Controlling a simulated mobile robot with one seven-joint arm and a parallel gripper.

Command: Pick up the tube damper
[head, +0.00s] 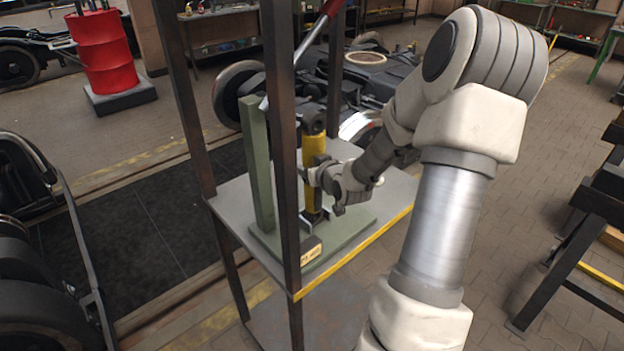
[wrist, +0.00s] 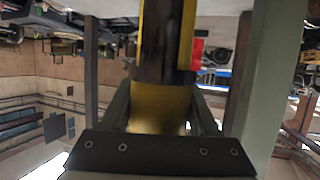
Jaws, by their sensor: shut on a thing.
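The tube damper (head: 313,148) is a yellow and black cylinder with a dark eye at its top. It stands upright over the green base of a press-like stand (head: 258,165) with a green post. My gripper (head: 314,180) reaches in from the right and is shut on the damper around its middle. In the wrist view the damper's yellow and black tube (wrist: 166,40) runs between the two fingers of my gripper (wrist: 168,105).
A grey table (head: 392,190) with a yellow front edge carries the stand. Dark upright posts (head: 283,130) rise close in front of it. A lever with a red handle (head: 331,8) slants above the damper. A red drum (head: 103,50) stands at the back left; a dark bench (head: 590,200) is at right.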

